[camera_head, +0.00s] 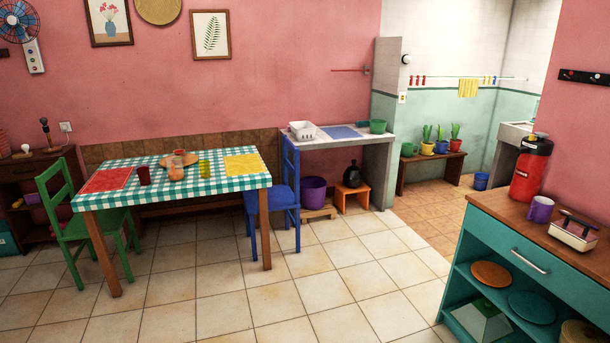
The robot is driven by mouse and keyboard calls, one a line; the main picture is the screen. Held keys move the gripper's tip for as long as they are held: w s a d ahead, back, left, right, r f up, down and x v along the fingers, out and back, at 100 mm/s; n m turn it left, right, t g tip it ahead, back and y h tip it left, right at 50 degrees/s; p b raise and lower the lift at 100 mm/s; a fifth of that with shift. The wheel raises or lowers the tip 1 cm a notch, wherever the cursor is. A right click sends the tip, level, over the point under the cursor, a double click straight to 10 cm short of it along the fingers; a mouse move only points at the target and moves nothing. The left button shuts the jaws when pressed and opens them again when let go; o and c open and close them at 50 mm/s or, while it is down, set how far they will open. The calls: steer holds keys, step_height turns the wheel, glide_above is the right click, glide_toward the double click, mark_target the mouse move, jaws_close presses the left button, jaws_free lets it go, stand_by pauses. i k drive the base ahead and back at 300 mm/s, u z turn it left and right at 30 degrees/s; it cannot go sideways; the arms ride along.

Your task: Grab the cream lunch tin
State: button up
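A cream box-shaped item (571,234) stands on the wooden top of the teal cabinet at the right. It looks like the cream lunch tin, with a dark bar or handle across its top and some red low on its side. It is close to a purple mug (540,209) on its left. My gripper is not in view.
The teal cabinet (513,238) has an open pot shelf below with round plates and a green-and-white item. A red canister (530,168) stands behind the mug. Tiled floor (345,285) is clear between the cabinet and the checked table (215,184) with chairs.

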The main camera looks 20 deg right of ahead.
mark_target(580, 239)
steer(key=z, duration=0.2)
steer(key=i, duration=0.75)
steer(key=z, duration=0.55)
steer(key=i, duration=0.75)
steer(key=z, duration=0.35)
